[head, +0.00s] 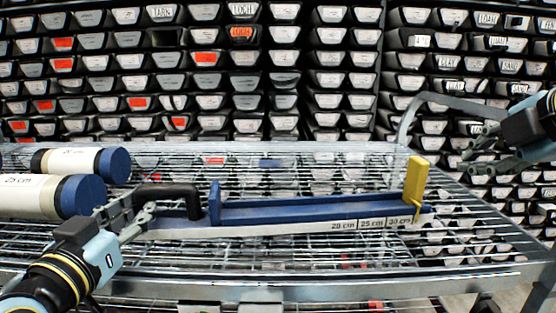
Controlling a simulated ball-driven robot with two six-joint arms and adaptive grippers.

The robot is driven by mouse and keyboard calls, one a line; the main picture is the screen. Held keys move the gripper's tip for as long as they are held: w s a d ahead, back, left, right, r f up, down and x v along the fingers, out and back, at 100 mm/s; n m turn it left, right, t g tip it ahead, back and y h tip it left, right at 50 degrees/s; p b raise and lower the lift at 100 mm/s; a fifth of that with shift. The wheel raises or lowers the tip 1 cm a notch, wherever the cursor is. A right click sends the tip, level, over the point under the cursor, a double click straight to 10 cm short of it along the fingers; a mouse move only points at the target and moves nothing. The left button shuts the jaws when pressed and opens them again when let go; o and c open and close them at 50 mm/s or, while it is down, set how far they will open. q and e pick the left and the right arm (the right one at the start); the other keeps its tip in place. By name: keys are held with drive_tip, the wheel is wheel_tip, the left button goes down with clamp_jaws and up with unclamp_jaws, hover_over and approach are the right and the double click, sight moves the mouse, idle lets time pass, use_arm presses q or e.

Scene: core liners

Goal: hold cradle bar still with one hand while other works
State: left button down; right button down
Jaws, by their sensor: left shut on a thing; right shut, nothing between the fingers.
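The blue cradle (310,208) lies along the wire-mesh bench, with a pale scale strip marked 20, 25 and 30 cm on its front. A yellow stop (416,182) stands upright at its right end, by the 30 cm mark. A black bar handle (168,189) is at its left end. My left gripper (140,212) is shut on the cradle bar at this left end; its fingers hide part of it. My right gripper (476,158) is shut and empty, above the bench's right end, apart from the cradle and right of the yellow stop.
Two white core liners with blue caps, one marked 25 cm (30,196) and one behind it (75,162), lie at the left of the bench. The wire bench (300,255) is clear in front of the cradle. Racks of labelled trays (240,75) fill the background.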

use_arm(q)
drive_tip(key=c, duration=1.1)
unclamp_jaws()
drive_tip(key=s, duration=0.4)
drive_tip(key=s+a, duration=0.1)
drive_tip(key=s, duration=0.7)
drive_tip(key=shift+a, duration=0.2)
